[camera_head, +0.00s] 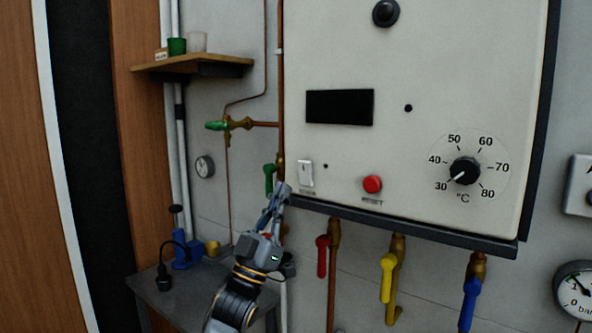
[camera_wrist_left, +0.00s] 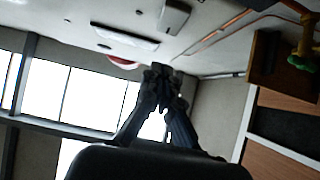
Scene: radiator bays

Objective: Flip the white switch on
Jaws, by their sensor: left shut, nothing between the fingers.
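The white switch (camera_head: 306,174) is a small rocker on the lower left corner of the cream boiler panel (camera_head: 420,60), in the head view. My left gripper (camera_head: 282,188) is shut and empty, its fingertips pointing up just left of and slightly below the switch. A small gap seems to lie between the tips and the switch. In the left wrist view the shut fingers (camera_wrist_left: 163,75) point up the picture, and I cannot make out the switch there. My right gripper is not in view.
A red reset button (camera_head: 372,184) and a temperature dial (camera_head: 465,170) are on the same panel. Below hang red (camera_head: 322,256), yellow (camera_head: 387,278) and blue (camera_head: 469,303) valve handles. A green handle (camera_head: 269,179) is close behind my gripper. A shelf (camera_head: 195,66) is upper left.

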